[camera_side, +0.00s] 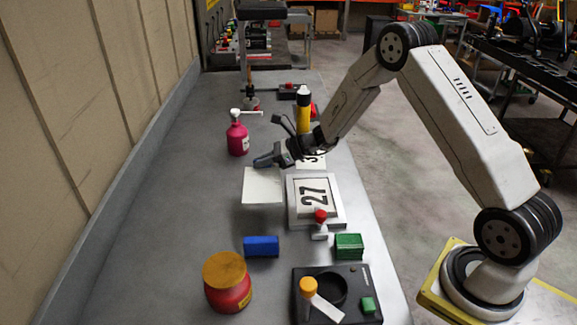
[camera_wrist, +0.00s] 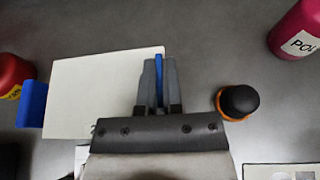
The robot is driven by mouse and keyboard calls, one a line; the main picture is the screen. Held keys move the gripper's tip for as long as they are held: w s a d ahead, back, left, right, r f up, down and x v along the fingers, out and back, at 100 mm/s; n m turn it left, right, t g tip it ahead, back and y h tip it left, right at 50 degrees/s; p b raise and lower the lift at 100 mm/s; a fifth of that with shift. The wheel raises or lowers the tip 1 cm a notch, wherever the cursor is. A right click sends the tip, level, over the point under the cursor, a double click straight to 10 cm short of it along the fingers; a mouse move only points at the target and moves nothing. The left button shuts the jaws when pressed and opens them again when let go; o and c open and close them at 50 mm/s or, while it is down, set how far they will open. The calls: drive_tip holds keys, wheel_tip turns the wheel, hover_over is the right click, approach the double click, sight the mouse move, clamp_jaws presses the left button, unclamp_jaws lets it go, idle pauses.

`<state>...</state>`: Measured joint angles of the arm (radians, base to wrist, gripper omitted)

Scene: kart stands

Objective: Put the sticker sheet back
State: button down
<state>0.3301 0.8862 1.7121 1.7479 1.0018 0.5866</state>
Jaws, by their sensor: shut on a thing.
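The pale sticker sheet (camera_side: 262,187) is at the middle of the bench, left of the white tray (camera_side: 341,221) that holds a sheet marked 27 (camera_side: 314,194). My gripper (camera_side: 264,161) is at the sheet's far edge. In the wrist view the sheet (camera_wrist: 95,85) spreads left from my gripper (camera_wrist: 159,80), whose fingers are shut on a narrow blue strip at the sheet's right edge. Another numbered sheet (camera_side: 312,161) lies partly hidden behind my gripper.
A pink bottle (camera_side: 237,138) and a yellow, black-topped can (camera_side: 303,112) stand beyond the sheet. A blue block (camera_side: 261,246), red jar (camera_side: 228,286), red-topped stamp (camera_side: 320,226), green block (camera_side: 348,246) and black device (camera_side: 345,309) are nearer. The bench's left side is clear.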

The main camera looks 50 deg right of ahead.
sight(256, 176)
drive_tip(key=shift+w+d+f, duration=0.1)
drive_tip(key=shift+w+f, duration=1.35)
drive_tip(key=shift+f, duration=0.25)
drive_tip(key=shift+w+f, duration=0.25)
drive_tip(key=shift+f, duration=1.6)
drive_tip(key=shift+f, duration=0.6)
drive_tip(key=c, duration=0.8)
unclamp_jaws()
drive_tip(key=shift+r, duration=0.2)
